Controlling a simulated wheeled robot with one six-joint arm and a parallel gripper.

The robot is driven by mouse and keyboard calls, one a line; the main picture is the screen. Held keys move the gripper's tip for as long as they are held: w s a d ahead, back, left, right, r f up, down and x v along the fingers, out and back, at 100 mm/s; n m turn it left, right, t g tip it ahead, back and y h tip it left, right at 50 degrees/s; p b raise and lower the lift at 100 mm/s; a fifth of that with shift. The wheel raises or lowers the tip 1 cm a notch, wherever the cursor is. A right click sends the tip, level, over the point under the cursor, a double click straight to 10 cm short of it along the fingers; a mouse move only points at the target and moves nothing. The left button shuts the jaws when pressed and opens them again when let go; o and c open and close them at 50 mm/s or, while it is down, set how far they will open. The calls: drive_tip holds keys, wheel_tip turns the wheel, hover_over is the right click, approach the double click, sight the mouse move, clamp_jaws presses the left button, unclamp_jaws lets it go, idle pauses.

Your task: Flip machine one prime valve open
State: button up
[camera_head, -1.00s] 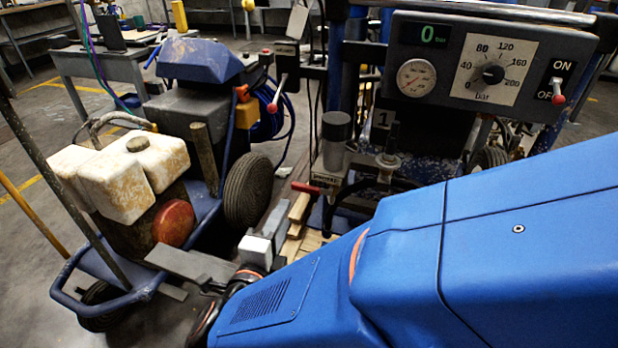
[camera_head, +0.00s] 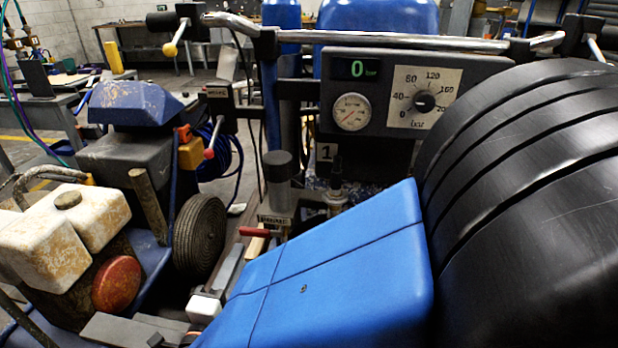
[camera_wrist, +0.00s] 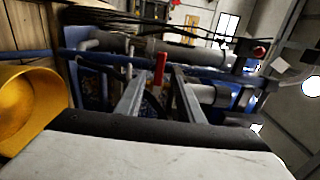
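Machine one's control panel (camera_head: 385,95) stands in the middle of the head view, with a "1" plate (camera_head: 326,152) below it. Under that, beside a dark-topped cylinder (camera_head: 279,185) and a small label plate, a red valve handle (camera_head: 255,231) points left. In the wrist view a red handle (camera_wrist: 160,68), which looks like the same one, stands upright in the picture. My gripper (camera_wrist: 159,84) is open there, its two grey fingers apart on either side of the handle in the picture. Contact cannot be told. In the head view my blue arm hides most of the gripper.
A second machine with a dirty white tank (camera_head: 45,245), a wheel (camera_head: 200,238) and a red cap stands at left. A metal handlebar (camera_head: 400,38) crosses above the panel. Pipes and blue tubing (camera_wrist: 215,72) lie close around the fingers in the wrist view. A yellow cup-like part (camera_wrist: 28,105) is at left.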

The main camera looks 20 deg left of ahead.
sight(251, 235)
drive_tip(key=w, duration=0.6)
drive_tip(key=w+a, duration=0.1)
drive_tip(key=w, duration=0.3)
clamp_jaws()
